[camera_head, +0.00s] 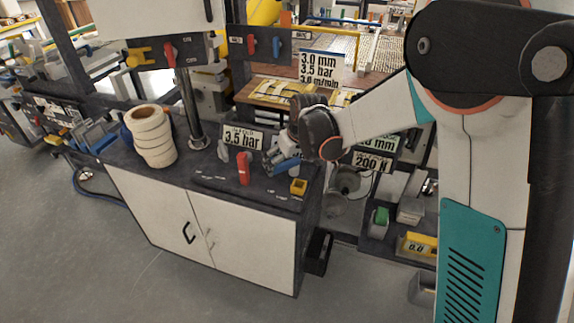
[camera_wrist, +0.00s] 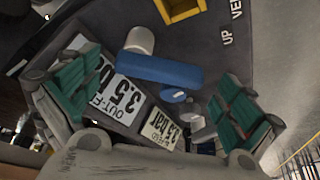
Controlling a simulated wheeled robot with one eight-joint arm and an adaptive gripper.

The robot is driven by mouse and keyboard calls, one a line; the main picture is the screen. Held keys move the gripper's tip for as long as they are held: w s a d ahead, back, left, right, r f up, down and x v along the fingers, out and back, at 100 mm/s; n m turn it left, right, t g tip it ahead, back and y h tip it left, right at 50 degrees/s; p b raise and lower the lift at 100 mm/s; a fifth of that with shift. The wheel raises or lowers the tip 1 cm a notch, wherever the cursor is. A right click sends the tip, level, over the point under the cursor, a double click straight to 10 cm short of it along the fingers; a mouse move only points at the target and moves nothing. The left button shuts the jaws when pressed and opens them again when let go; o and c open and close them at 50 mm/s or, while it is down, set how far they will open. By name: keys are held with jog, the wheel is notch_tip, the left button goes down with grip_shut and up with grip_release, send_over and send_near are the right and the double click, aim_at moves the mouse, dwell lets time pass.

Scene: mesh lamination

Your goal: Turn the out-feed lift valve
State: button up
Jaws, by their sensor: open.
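The blue valve lever (camera_wrist: 160,70) lies across the wrist view beside a pale round hub (camera_wrist: 140,39). Contact with the lever cannot be told. In the head view my gripper (camera_head: 283,152) is low over the cabinet top, right at the blue lever (camera_head: 286,167), and partly hides it.
A red lever (camera_head: 244,168) stands left of the blue one, in front of a "3.5 bar" sign (camera_head: 243,138). A yellow square block (camera_head: 299,187) sits at the cabinet's right front. Stacked tape rolls (camera_head: 152,137) and a metal column (camera_head: 188,110) stand to the left.

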jog(key=shift+w+f, duration=0.1)
jog(key=shift+f, duration=0.15)
jog(key=c, duration=1.5)
jog(key=shift+o, duration=0.2)
